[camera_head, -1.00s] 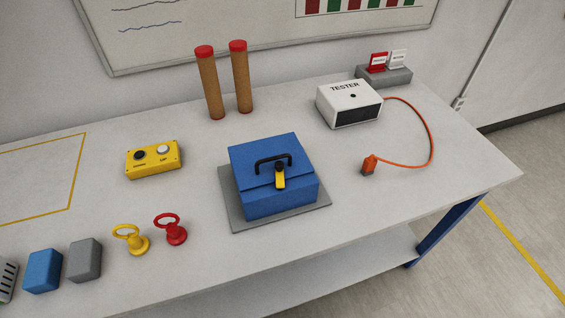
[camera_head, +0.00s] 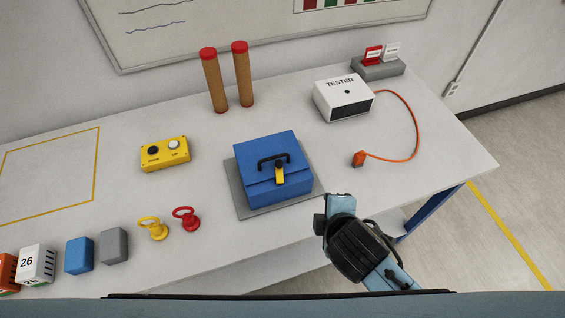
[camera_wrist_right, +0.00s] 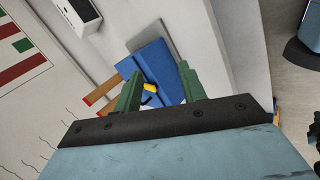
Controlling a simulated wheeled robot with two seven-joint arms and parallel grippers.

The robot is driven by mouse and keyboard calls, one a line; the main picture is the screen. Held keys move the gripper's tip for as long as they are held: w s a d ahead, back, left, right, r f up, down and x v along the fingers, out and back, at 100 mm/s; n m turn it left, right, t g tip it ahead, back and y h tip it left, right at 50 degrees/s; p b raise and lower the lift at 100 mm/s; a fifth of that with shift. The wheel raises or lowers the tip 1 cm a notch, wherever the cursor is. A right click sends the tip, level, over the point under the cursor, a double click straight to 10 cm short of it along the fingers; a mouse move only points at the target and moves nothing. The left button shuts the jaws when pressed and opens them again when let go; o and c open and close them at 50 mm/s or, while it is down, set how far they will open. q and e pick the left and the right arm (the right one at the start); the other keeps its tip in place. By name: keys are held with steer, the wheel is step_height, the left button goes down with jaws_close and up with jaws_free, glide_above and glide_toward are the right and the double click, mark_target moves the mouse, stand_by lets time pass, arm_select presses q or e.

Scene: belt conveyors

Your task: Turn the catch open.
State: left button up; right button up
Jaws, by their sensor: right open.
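A blue box (camera_head: 265,185) with a black handle (camera_head: 273,161) stands on a grey mat (camera_head: 247,212) on the table. My left gripper is out of view.
A tester (camera_head: 343,97) with an orange cable lies behind right. A yellow button box (camera_head: 165,153), two cork-coloured posts (camera_head: 215,82), yellow and red ring knobs (camera_head: 186,219) and several blocks (camera_head: 79,256) stand left.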

mark_target(280, 166)
steer(key=w+a+r+n+t+y, duration=0.15)
steer(key=a+n+t+y, duration=0.35)
steer(key=n, duration=1.7)
steer(key=shift+h, duration=0.6)
steer(key=x, duration=0.9)
steer(key=a+x, duration=0.1)
steer(key=x, duration=0.4)
steer(key=shift+s+f, duration=0.15)
steer(key=shift+f, duration=0.15)
steer(key=shift+c, duration=0.3)
jaws_close()
